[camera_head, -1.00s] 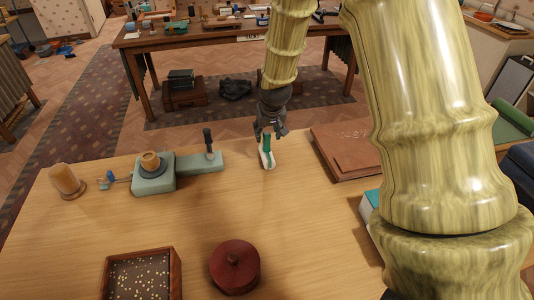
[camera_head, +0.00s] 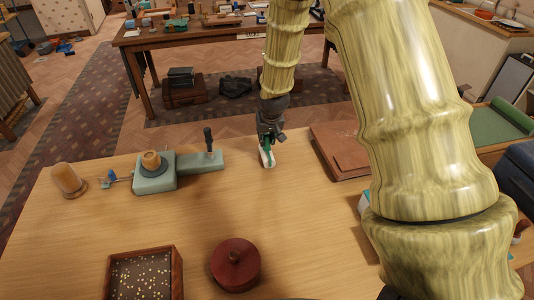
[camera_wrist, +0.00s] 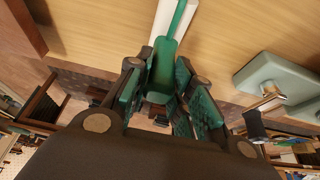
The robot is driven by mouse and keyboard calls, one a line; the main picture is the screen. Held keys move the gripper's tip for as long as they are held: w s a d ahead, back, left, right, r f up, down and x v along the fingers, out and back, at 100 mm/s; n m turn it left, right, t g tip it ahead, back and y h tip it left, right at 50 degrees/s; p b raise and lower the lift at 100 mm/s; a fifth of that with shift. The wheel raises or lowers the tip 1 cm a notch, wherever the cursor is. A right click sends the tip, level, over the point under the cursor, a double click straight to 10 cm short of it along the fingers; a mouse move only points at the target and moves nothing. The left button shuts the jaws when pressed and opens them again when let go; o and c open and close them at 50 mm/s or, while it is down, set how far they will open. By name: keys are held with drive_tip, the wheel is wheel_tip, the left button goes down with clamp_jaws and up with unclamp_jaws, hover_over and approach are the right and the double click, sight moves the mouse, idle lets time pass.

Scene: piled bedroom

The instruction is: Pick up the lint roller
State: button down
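The lint roller (camera_head: 267,156) has a green handle and a white head, and is near the far edge of the wooden table. In the wrist view its green handle (camera_wrist: 160,68) reaches in between the fingers, with the white head beyond at the top. My gripper (camera_head: 268,138) is over the handle end and partly hides it. In the wrist view my gripper's fingers (camera_wrist: 165,75) stand close on both sides of the handle. I cannot tell whether the pads press on it. The roller shows no clear lift from the table.
A brown leather-like folder (camera_head: 342,150) lies close to the right. A grey-green device (camera_head: 155,182) with a black-handled lever stands to the left. A round red lidded box (camera_head: 235,265) and a wooden tray (camera_head: 178,270) are nearer. The table's middle is clear.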

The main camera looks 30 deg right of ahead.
drive_tip(key=shift+r, duration=0.1)
idle(0.3)
drive_tip(key=shift+r+b, duration=0.4)
drive_tip(key=shift+r, duration=0.45)
drive_tip(key=shift+r+b, duration=0.35)
drive_tip(key=shift+r, duration=0.55)
drive_tip(key=s+a+b, duration=0.1)
drive_tip(key=s+a, duration=0.2)
drive_tip(key=s, duration=0.4)
drive_tip(key=s+a+r+b, duration=0.1)
drive_tip(key=s+a+b, duration=0.1)
drive_tip(key=s+a, duration=0.2)
drive_tip(key=s, duration=0.3)
drive_tip(key=shift+a+r, duration=0.15)
drive_tip(key=shift+a, duration=0.1)
drive_tip(key=c, duration=1.9)
unclamp_jaws()
drive_tip(key=shift+c, duration=0.2)
clamp_jaws()
wheel_tip(320, 180, up, 6)
drive_tip(key=p, duration=0.5)
drive_tip(key=shift+p, duration=0.3)
